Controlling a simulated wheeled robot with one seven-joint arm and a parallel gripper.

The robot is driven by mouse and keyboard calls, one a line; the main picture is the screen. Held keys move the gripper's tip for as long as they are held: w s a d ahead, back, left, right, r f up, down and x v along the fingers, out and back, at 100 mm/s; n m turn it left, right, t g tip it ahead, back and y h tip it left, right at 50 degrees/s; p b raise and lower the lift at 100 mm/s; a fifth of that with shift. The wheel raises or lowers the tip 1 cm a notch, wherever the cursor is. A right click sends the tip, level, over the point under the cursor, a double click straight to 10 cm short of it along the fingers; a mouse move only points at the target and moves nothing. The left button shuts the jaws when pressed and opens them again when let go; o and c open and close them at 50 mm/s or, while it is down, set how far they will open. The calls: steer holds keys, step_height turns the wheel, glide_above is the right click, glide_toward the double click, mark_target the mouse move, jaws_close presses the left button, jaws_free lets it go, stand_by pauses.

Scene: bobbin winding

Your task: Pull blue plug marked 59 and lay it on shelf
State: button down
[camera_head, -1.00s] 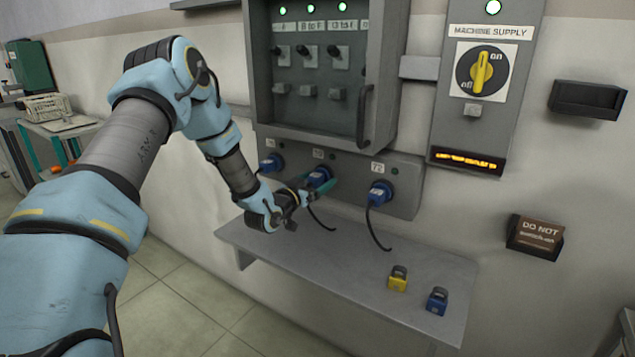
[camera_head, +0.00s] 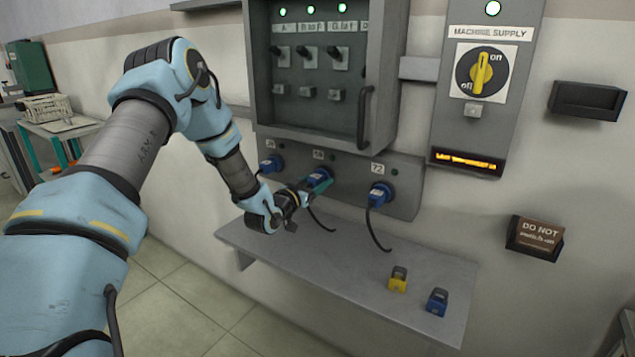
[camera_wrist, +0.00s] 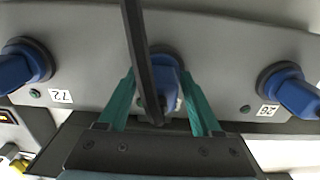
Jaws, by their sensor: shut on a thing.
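The blue plug (camera_head: 319,175) sits in the middle socket of the grey socket panel. Its label is too small to read surely in the head view. My gripper (camera_head: 316,187) is at this plug, with its green fingers around the body. In the wrist view the fingers (camera_wrist: 158,90) stand on both sides of the blue plug (camera_wrist: 172,80) and are shut on it. The plug's black cable crosses in front and hides part of it. The grey shelf (camera_head: 345,262) is below the panel.
Blue plugs sit in the left socket (camera_head: 271,163) and in the right socket marked 72 (camera_head: 380,194), whose cable hangs down. A yellow padlock (camera_head: 398,280) and a blue padlock (camera_head: 437,301) stand at the shelf's right. The shelf's middle is clear. An open cabinet door hangs above.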

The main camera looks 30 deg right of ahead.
steer(key=shift+a, duration=0.15)
steer(key=shift+v, duration=2.85)
